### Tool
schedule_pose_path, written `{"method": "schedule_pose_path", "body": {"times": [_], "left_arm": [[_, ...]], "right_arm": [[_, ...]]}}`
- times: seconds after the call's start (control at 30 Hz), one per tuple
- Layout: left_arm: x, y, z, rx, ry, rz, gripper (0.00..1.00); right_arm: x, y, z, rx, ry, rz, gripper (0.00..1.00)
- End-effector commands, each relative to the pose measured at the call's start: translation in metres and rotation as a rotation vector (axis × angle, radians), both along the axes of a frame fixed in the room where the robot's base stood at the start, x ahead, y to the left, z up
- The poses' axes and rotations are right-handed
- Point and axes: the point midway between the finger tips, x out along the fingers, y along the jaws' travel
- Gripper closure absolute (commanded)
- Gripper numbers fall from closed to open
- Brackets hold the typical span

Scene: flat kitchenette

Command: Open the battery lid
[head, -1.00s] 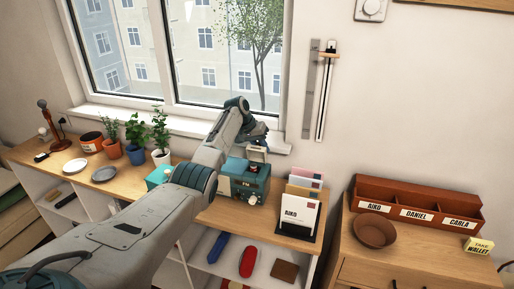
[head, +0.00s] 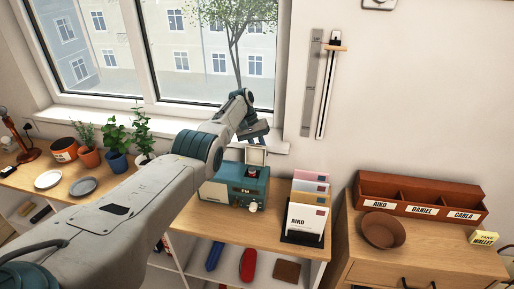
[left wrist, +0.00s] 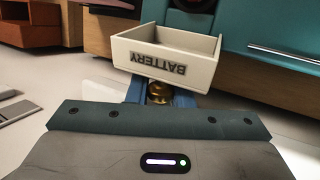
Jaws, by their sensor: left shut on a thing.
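The teal radio (head: 232,190) stands on the wooden shelf top below the window. Its cream battery lid (head: 257,156) stands raised above the radio's top. In the left wrist view the lid (left wrist: 165,58) is a shallow cream box shape with the word BATTERY upside down and a brass knob (left wrist: 159,91) on that face. My left gripper (head: 256,141) is above the lid and shut on the knob; its blue fingers (left wrist: 160,96) sit around it. The radio's teal body (left wrist: 285,30) is behind the lid there. My right gripper is not in view.
A letter holder (head: 305,215) with several envelopes stands just right of the radio. Potted plants (head: 117,145) and plates (head: 48,179) are to the left. The window (head: 150,50) is behind my arm. A cabinet with a brown letter tray (head: 420,205) and a bowl (head: 384,230) is at the right.

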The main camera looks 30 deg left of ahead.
Motion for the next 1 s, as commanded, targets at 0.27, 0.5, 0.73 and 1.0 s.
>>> {"method": "schedule_pose_path", "body": {"times": [0.27,0.5,0.73,1.0], "left_arm": [[-0.001,0.0,-0.003,0.0,0.005,0.001,1.0],[-0.001,0.0,-0.002,0.0,0.004,0.0,0.6],[-0.001,0.0,0.0,0.0,0.001,0.001,0.6],[0.0,-0.001,0.022,0.0,0.001,0.001,0.6]], "right_arm": [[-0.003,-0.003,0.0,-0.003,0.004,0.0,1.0],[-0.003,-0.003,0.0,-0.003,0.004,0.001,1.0],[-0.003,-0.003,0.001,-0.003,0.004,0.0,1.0],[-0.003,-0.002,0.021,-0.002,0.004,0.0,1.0]]}}
